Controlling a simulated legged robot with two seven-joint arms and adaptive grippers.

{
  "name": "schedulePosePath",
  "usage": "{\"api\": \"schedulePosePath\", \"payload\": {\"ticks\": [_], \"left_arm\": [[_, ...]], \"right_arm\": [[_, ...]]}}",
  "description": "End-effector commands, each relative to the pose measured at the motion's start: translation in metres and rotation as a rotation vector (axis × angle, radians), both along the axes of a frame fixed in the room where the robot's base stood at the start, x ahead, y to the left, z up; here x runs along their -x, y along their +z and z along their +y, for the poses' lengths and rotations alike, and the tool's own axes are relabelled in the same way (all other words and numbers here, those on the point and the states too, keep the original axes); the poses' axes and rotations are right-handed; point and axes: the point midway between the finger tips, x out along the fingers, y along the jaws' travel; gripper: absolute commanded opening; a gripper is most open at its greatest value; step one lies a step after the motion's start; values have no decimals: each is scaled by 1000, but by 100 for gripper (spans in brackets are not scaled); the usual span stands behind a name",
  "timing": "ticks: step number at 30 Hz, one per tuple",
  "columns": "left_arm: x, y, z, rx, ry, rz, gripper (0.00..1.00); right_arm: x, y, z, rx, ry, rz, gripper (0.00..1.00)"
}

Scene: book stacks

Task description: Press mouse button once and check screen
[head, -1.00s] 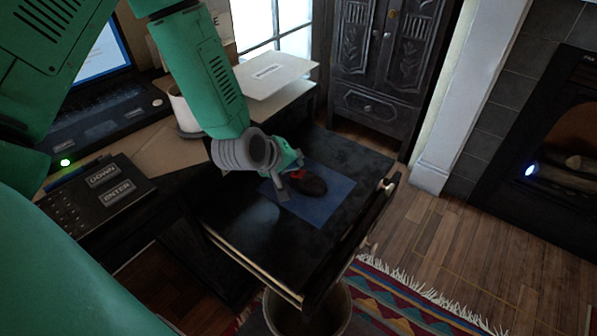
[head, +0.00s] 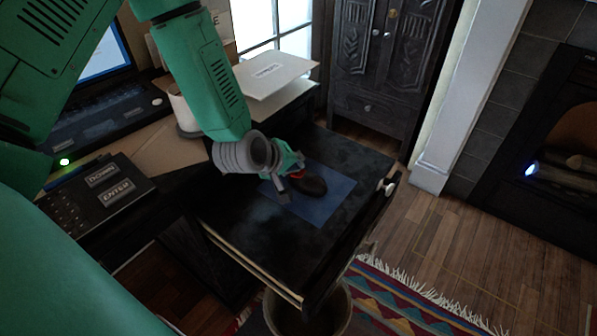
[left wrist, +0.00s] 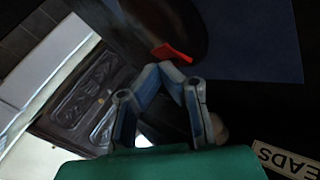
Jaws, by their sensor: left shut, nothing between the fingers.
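A dark, rounded mouse (head: 312,185) with a red part lies on a blue mat (head: 325,209) in an open drawer. In the left wrist view the mouse (left wrist: 170,22) is at the top, with its red part just beyond the fingertips. My left gripper (head: 286,187) is shut and empty at the mouse's left side. Its fingertips (left wrist: 172,74) look very close to the mouse, but I cannot tell whether they touch. A lit laptop screen (head: 98,57) shows partly at the upper left behind my arm; its text is unreadable. My right gripper is not in view.
A keypad with DOWN and ENTER keys (head: 135,188) sits on the desk at left. A white cup (head: 181,110) and pale box (head: 275,75) stand behind my left arm. A bin (head: 338,314) is below the drawer front (head: 345,248).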

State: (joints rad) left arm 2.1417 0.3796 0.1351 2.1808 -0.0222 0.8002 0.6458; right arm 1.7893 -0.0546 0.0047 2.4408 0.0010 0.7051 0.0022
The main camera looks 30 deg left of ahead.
Motion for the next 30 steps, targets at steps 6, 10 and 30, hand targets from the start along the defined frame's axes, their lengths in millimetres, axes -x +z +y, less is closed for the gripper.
{"api": "schedulePosePath", "payload": {"ticks": [6,10,30], "left_arm": [[0,0,0,0,0,0,0],[0,-1,0,0,0,0,0],[0,9,1,1,-1,1,0]], "right_arm": [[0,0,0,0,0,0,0],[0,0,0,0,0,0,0],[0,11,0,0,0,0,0]]}}
